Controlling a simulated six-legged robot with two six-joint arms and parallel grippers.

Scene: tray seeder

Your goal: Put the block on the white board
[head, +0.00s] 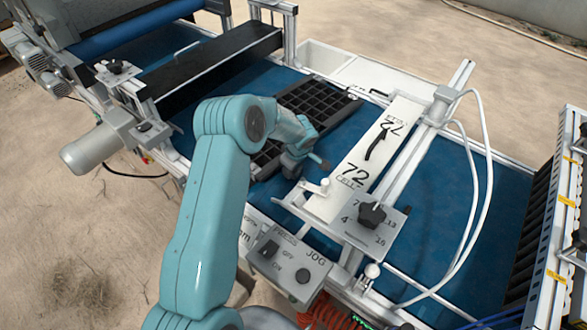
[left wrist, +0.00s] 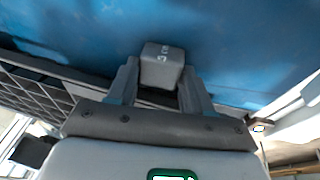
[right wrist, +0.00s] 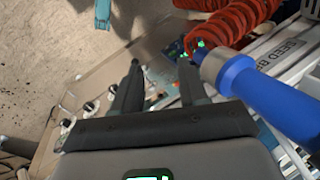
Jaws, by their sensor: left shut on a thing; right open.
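My left gripper (left wrist: 159,72) is shut on a small grey block (left wrist: 162,64) with dark-light marking on its face, in the left wrist view. Blue belt lies behind the block there. In the head view my left arm reaches to the black cell tray, left of the white board (head: 362,153); its wrist hides the fingers and the block.
The black cell tray (head: 322,104) lies on the blue belt (head: 445,190). A knob plate (head: 383,222) and JOG control box (head: 288,270) stand at the near edge. White hoses loop right of the board. A blue handle (right wrist: 255,97) and red coiled hose (right wrist: 228,28) are near my right gripper.

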